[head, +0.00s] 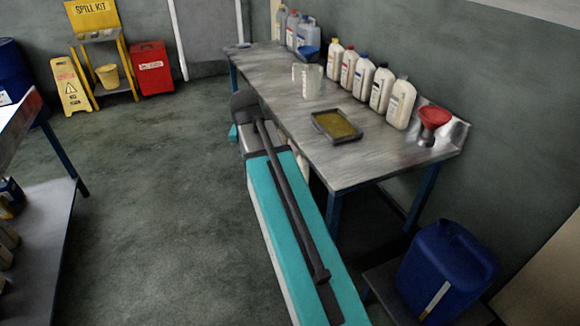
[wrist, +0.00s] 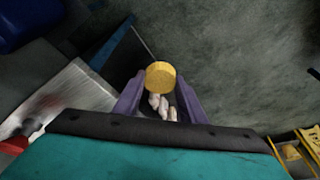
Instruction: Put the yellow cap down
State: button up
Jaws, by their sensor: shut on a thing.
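The yellow cap (wrist: 160,75) is a short round disc, held between the tips of the two purple fingers of my gripper (wrist: 160,88) in the wrist view. My gripper is shut on it and holds it up above a dark surface. Some small pale things show blurred between the fingers, below the cap in the picture; I cannot tell what they are. The head view shows my teal arm, but neither the gripper nor the cap can be made out there.
A metal workbench (head: 250,62) carries several white bottles (head: 400,104), a clear jug (head: 311,80), a dark tray of yellowish oil (head: 338,125) and a red funnel (head: 434,117). A blue canister (head: 446,270) stands low at right. The floor (head: 160,200) is clear.

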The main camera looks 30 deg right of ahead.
jog(key=a+r+n+y, duration=0.1)
jog(key=a+r+n, duration=0.1)
jog(key=a, duration=0.4)
jog(key=w+a+r+n, duration=0.1)
jog(key=a+r+n, duration=0.1)
jog(key=a+n, duration=0.2)
jog(key=a+r+n+t+y, duration=0.1)
jog(key=a+n, duration=0.3)
jog(key=a, duration=0.5)
jog(key=shift+w+a+r+y, duration=0.15)
jog(key=shift+r+y, duration=0.15)
jog(key=shift+r, duration=0.35)
jog(key=shift+w, duration=0.15)
